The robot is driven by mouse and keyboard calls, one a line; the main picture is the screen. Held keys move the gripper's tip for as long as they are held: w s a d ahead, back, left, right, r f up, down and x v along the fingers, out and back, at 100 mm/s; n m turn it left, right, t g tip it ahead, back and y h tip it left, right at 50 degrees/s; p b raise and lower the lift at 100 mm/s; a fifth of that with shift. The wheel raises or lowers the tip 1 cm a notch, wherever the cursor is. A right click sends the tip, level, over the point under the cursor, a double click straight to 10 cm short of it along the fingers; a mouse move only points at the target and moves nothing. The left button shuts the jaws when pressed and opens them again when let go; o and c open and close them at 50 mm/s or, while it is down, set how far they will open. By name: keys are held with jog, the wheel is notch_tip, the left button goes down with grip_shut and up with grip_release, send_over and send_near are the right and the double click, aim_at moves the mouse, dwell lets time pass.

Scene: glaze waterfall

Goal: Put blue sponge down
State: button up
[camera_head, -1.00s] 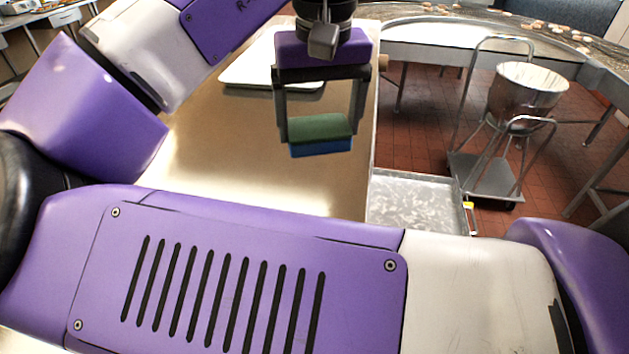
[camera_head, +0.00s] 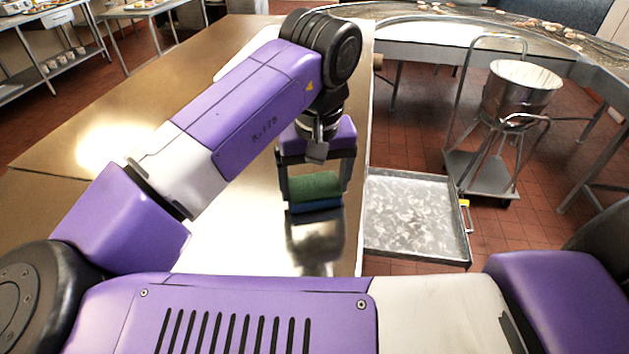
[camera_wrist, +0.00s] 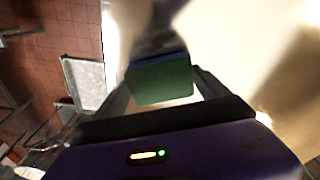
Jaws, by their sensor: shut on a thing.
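The blue sponge (camera_head: 316,206) has a green top layer and a blue lower layer. My gripper (camera_head: 314,190) is shut on it, one finger at each end, green side up. The sponge is low over the shiny metal table (camera_head: 228,236), with its reflection just below it. I cannot tell whether its underside touches the tabletop. In the wrist view the green face of the sponge (camera_wrist: 161,80) sits between the fingers.
A grey metal tray (camera_head: 418,255) is right of the table edge, lower down. A cart with a metal bowl (camera_head: 520,95) stands on the red tiled floor. A white board (camera_head: 232,66) lies on the far tabletop. The left tabletop is clear.

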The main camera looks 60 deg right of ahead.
aim_at(317, 194)
jog(key=shift+f, duration=0.1)
jog(key=shift+f, duration=0.15)
jog(key=o, duration=1.2)
jog(key=shift+c, duration=0.2)
notch_tip(317, 194, up, 12)
jog(key=s+a, duration=0.1)
jog(key=shift+r, duration=0.25)
